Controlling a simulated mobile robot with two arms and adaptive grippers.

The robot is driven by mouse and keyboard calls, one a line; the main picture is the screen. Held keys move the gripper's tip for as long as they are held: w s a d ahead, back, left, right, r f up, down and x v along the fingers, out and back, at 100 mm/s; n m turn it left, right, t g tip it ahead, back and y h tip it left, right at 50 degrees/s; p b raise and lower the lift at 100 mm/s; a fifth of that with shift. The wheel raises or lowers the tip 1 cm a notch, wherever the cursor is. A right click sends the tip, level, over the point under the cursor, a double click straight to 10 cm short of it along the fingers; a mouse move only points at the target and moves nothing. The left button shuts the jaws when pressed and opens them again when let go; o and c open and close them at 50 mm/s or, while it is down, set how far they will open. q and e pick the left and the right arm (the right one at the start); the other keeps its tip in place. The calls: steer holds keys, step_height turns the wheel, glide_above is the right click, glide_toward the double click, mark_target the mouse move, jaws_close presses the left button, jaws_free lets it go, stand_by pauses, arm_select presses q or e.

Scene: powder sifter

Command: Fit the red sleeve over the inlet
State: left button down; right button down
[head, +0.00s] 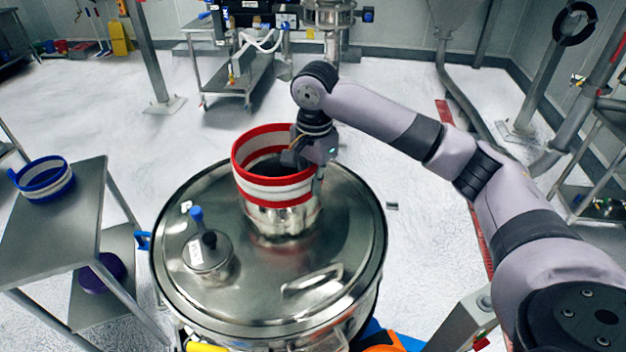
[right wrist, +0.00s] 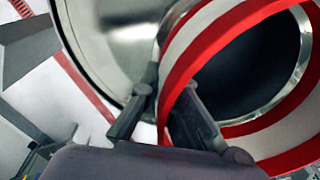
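The red sleeve (head: 250,183), a red-and-white striped ring, sits upright around the upper part of the metal inlet (head: 282,222) on the round lid. The inlet's lower wall shows below it. In the right wrist view the sleeve (right wrist: 240,35) fills the right side, with a bright metal rim and dark opening inside it. My right gripper (head: 308,165) is at the sleeve's right edge. In the right wrist view its fingers (right wrist: 168,100) stand apart, one on either side of the sleeve wall, and look open. My left gripper is not in view.
The steel lid (head: 240,310) carries a small blue-topped fitting (head: 208,250) and a handle (head: 312,280). A steel table (head: 55,235) at left holds a blue-and-white ring (head: 45,180); a purple ring (head: 102,273) lies on its lower shelf.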

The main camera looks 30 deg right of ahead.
mark_target(313, 166)
steer(key=shift+f, duration=0.6)
steer(key=c, duration=1.8)
jaws_free()
steer(key=shift+r, duration=0.15)
steer(key=shift+r, duration=0.35)
step_height(313, 166, up, 5)
steer(key=shift+f+b, duration=0.2)
steer(key=shift+b, duration=0.9)
step_height(313, 166, up, 8)
steer(key=shift+s+f+p, duration=0.15)
steer(key=shift+p, duration=0.15)
